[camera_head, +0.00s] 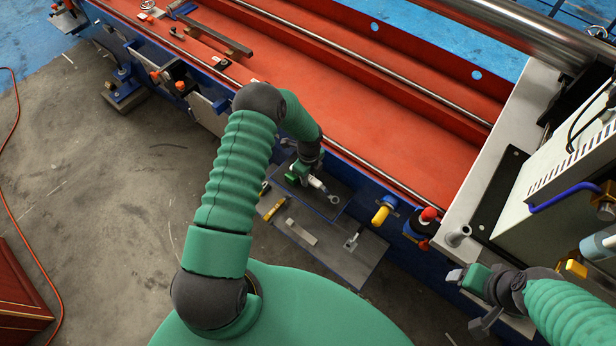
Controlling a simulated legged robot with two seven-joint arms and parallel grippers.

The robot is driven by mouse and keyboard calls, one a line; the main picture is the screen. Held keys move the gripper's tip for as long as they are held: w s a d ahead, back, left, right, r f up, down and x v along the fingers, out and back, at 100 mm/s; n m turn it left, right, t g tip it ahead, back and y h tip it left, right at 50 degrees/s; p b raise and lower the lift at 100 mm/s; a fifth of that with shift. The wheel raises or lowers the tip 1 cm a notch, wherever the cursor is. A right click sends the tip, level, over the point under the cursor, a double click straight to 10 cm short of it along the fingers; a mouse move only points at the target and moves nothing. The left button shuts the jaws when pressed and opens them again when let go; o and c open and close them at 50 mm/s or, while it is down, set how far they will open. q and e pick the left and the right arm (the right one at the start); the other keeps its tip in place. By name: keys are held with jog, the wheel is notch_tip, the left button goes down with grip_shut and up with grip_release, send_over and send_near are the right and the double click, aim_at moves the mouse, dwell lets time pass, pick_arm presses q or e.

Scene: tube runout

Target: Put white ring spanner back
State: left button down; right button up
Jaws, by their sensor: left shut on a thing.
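My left gripper (311,180) reaches down from the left arm over a dark tray on the machine's near side. It is shut on the white ring spanner (318,184), whose pale body shows at the jaws. A ring-shaped end (334,198) shows just right of it, over the tray. The dark tray (331,213) is partly hidden by my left arm and gripper; whether the spanner touches it I cannot tell. My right gripper (466,299) is at the lower right, beside the machine's end, with its fingers apart and nothing seen between them.
A lower grey shelf (340,262) holds a yellow-marked tool (275,209), a light block (301,232) and a small T-shaped piece (353,240). A yellow knob (382,214) and a red knob (429,214) stick out nearby. The red machine bed (390,120) lies behind.

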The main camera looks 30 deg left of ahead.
pick_arm(q)
jog(key=shift+f, duration=0.15)
jog(key=shift+a+f+b, duration=0.1)
jog(key=shift+f+b, duration=0.55)
jog(key=shift+f, duration=0.05)
jog(key=shift+r, duration=0.1)
jog(key=c, duration=1.1)
grip_release()
jog(key=o, duration=0.5)
jog(key=shift+c, duration=0.2)
